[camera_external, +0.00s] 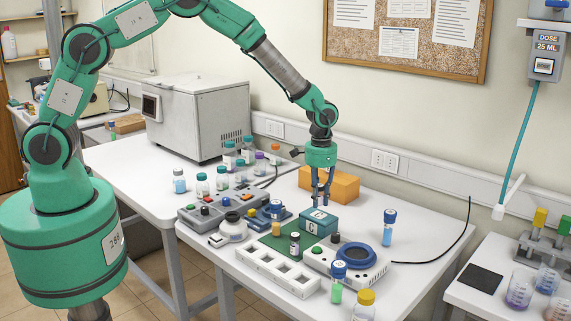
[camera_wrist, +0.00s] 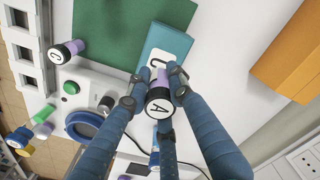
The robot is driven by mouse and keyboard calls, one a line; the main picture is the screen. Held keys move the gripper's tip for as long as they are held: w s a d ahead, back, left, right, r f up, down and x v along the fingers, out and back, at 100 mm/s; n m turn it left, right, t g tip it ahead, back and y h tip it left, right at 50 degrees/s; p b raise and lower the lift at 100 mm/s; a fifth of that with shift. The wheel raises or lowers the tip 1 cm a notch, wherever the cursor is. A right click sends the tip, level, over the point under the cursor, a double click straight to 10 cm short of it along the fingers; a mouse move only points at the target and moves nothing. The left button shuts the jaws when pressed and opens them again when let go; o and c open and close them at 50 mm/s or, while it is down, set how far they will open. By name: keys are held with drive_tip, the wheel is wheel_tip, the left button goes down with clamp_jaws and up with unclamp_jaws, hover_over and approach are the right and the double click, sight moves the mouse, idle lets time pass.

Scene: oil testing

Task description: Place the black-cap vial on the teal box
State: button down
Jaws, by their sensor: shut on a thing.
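My gripper (camera_external: 321,203) points down above the teal box (camera_external: 318,224), which sits on the table and has a white label with a letter on top. The vial is at the near end of the teal box (camera_wrist: 165,45) in that view. I cannot tell whether it touches the box.
A green mat (camera_external: 268,240) and white slotted rack (camera_external: 262,263) lie left of the box. A device with a blue ring (camera_external: 356,254) is in front. An orange block (camera_external: 340,187) stands behind. Vials with blue (camera_external: 390,216) and yellow caps (camera_external: 366,297) stand nearby.

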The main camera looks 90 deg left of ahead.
sight(319, 206)
drive_tip(key=shift+f, duration=1.6)
drive_tip(key=shift+f, duration=0.2)
drive_tip(key=c, duration=1.5)
unclamp_jaws()
drive_tip(key=shift+c, duration=0.2)
drive_tip(key=shift+r, duration=0.15)
wheel_tip(319, 206, up, 12)
drive_tip(key=shift+r+b, duration=0.1)
drive_tip(key=shift+b, duration=0.25)
